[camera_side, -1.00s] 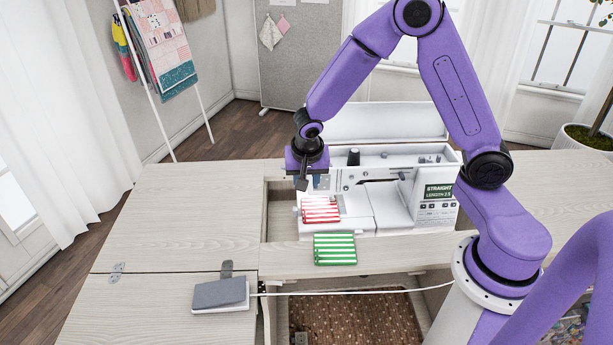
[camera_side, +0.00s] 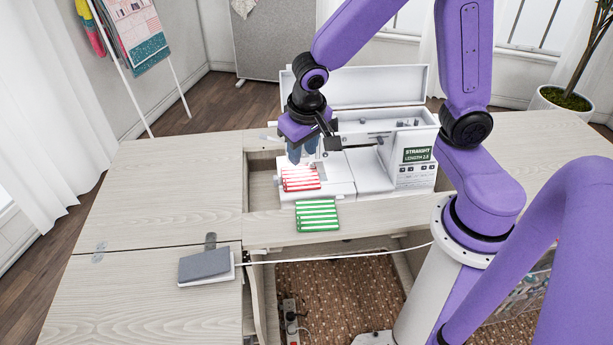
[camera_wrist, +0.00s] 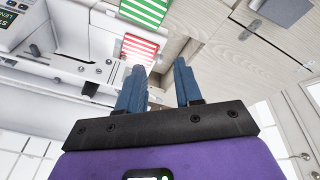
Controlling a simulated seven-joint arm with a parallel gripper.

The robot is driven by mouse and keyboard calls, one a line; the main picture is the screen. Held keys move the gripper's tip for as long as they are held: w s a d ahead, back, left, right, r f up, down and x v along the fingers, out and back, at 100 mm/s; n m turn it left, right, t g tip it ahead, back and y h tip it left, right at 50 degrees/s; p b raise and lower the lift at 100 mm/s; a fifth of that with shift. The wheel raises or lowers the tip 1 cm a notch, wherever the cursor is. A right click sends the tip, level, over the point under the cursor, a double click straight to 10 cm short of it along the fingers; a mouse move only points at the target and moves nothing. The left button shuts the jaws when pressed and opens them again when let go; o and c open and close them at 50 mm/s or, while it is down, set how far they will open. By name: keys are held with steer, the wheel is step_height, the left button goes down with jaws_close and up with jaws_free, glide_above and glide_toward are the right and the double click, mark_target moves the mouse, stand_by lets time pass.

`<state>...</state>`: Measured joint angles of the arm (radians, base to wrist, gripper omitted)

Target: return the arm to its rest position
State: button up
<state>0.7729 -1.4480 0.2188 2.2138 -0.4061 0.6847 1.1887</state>
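My gripper (camera_side: 302,152) hangs over the left part of the white sewing machine (camera_side: 412,178), just above a red-and-white striped block (camera_side: 300,180). In the wrist view my gripper (camera_wrist: 158,76) has its two blue fingers apart, with nothing seen between them. The red striped block (camera_wrist: 139,50) shows beyond the fingertips there. A green-and-white striped block (camera_side: 317,215) lies in front of the machine on the cabinet's front strip; it also shows in the wrist view (camera_wrist: 145,10). My arm is bent above the cabinet.
The machine's raised white lid (camera_side: 365,88) stands behind my wrist. A flat grey-topped thing (camera_side: 205,263) lies on the left front leaf, with a white cord nearby. The left tabletop (camera_side: 165,195) is mostly clear. An open knee space lies below the front strip.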

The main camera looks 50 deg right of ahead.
steer(key=s+r+n+g+y, duration=0.1)
steer(key=s+r+n, duration=0.1)
steer(key=s+n, duration=0.5)
steer(key=s+r+n+g+y, duration=0.1)
steer(key=s+r+n, duration=0.2)
steer(key=s+n, duration=0.4)
steer(key=s, duration=0.5)
steer(key=shift+s+n, duration=0.25)
steer(key=shift+n, duration=0.15)
steer(key=shift+r, duration=0.1)
